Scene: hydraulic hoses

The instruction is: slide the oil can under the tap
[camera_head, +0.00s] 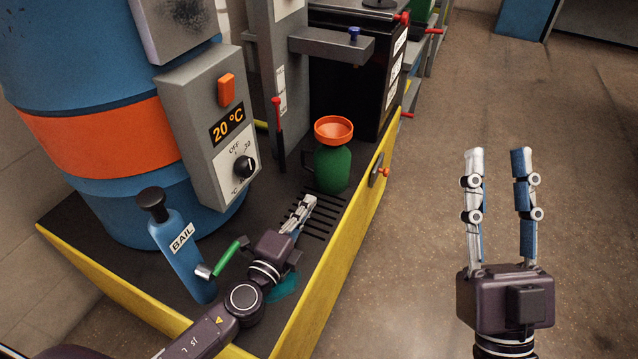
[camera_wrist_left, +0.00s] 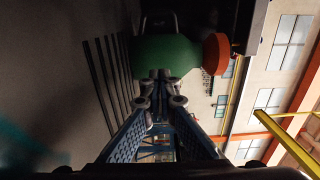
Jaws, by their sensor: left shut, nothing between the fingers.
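The oil can (camera_head: 333,168) is a green can with an orange funnel on top. It stands upright on the dark slotted deck, and it fills the upper middle of the left wrist view (camera_wrist_left: 165,53). A grey arm with a blue knob (camera_head: 332,45), which looks like the tap, juts out above and behind the can. My left gripper (camera_head: 307,203) is shut and empty, low over the slots on the near side of the can. Its fingertips overlap the can's body in the wrist view; I cannot tell whether they touch. My right gripper (camera_head: 497,153) is open and empty over the floor.
A blue drum with an orange band (camera_head: 105,140) and a grey control box reading 20 °C (camera_head: 210,130) stand at left. A blue cylinder labelled BAIL (camera_head: 178,245) with a green handle is beside my left arm. The yellow deck edge (camera_head: 335,265) borders open floor.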

